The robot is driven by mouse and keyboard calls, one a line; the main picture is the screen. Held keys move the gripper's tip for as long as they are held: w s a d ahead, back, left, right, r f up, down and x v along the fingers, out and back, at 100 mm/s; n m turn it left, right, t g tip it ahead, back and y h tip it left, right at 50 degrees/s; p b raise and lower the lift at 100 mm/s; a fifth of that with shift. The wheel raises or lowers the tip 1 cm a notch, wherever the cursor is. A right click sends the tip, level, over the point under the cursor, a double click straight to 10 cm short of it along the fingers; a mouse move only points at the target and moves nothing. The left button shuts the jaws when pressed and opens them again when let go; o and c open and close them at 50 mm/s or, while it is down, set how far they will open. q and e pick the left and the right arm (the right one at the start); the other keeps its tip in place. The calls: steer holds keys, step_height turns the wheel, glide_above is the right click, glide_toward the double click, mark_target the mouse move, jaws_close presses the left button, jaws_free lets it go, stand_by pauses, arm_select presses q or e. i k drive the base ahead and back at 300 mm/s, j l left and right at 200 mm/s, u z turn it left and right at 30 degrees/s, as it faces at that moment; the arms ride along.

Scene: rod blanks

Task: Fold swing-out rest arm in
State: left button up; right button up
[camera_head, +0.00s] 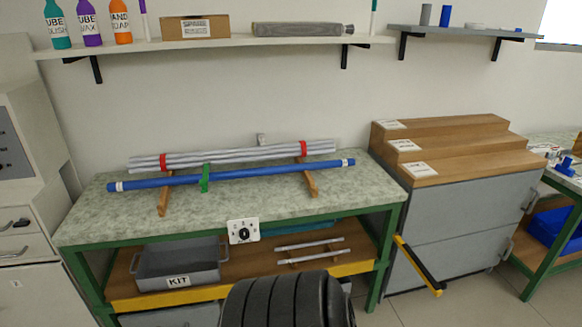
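The swing-out rest arm appears to be the yellow bar with a black top strip (420,267). It sticks out toward me beside the right front leg of the green-framed bench (330,212), in front of the grey cabinet. Its inner end is close to the bench's front right corner and its free end points down and right in the picture. I cannot make out its hinge. Neither of my grippers is in view. A black ribbed part at the bottom centre covers part of the lower bench front.
A long blue rod (245,175) with a green clip (205,178) lies before banded grey rods (230,155) on the bench. A white dial plate (244,231) is on its front edge. A KIT bin (180,265) sits below. A stepped wooden block (450,150) tops the cabinet (460,220).

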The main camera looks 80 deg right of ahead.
mark_target(435, 289)
steer(key=k+l+z, duration=0.1)
steer(key=k+z, duration=0.15)
steer(key=z, duration=0.2)
steer(key=k+l+z, duration=0.2)
steer(key=z, duration=0.3)
steer(key=k+l+z, duration=0.15)
steer(key=z, duration=0.3)
steer(key=k+l+z, duration=0.1)
steer(key=l, duration=0.3)
steer(key=k+l, duration=0.2)
steer(key=l, duration=0.2)
steer(key=k+l+z, duration=0.15)
steer(key=l, duration=0.25)
steer(key=k+l+z, duration=0.1)
steer(key=l, duration=0.35)
steer(key=k+l+z, duration=0.1)
steer(key=l, duration=0.3)
steer(key=k+l, duration=0.1)
steer(key=l, duration=0.35)
steer(key=z, duration=0.05)
